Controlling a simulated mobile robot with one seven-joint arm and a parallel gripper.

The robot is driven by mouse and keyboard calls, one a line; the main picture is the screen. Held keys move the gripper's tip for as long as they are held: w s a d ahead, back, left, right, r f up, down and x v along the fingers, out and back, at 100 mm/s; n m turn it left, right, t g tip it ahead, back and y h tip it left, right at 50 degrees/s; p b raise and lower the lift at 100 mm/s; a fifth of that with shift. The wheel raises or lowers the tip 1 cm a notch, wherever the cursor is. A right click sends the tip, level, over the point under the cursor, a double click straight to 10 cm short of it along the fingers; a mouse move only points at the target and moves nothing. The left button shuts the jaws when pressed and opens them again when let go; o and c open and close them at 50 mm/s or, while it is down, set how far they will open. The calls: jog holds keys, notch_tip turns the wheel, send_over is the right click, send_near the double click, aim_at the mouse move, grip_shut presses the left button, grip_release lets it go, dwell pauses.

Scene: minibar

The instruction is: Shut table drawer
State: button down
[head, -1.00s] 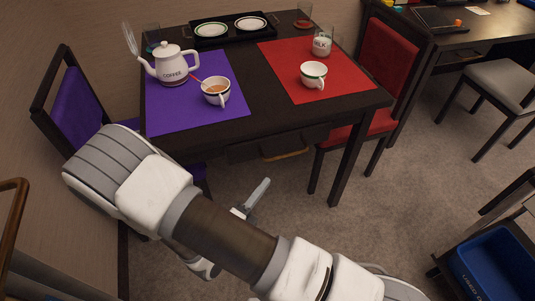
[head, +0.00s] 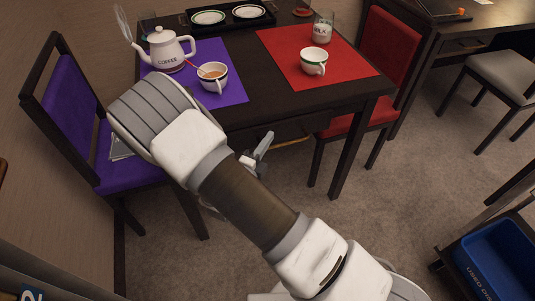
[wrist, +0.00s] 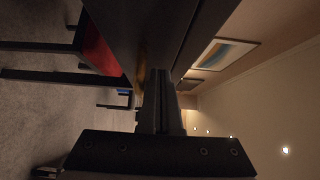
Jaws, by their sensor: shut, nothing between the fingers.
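The dark table (head: 275,95) has a dark drawer (head: 308,128) under its front edge, with a brass-coloured handle (head: 288,143). The left part of the drawer is hidden behind my arm and gripper, and I cannot tell how far it stands out. My gripper (head: 263,145) is shut and empty, just in front of the drawer at the left of the handle. In the wrist view the closed fingers (wrist: 160,78) point at the dark table front, with a brownish strip of the handle (wrist: 141,68) beside them. Contact is not clear.
A purple chair (head: 75,110) stands left of the table and a red chair (head: 385,60) right. A coffee pot (head: 168,50), cups, a milk glass (head: 322,28) and a tray (head: 190,22) stand on top. A blue bin (head: 495,262) is lower right. Carpet between is clear.

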aim_at(262, 131)
jog(key=shift+w+a, duration=0.1)
jog(key=shift+w, duration=0.25)
jog(key=shift+w+a+r+p, duration=0.1)
jog(key=shift+w+a+p, duration=0.2)
jog(key=shift+w, duration=0.45)
jog(key=shift+w+a+p, duration=0.2)
jog(key=shift+w+p, duration=0.05)
jog(key=shift+w, duration=0.5)
jog(key=shift+r, duration=0.1)
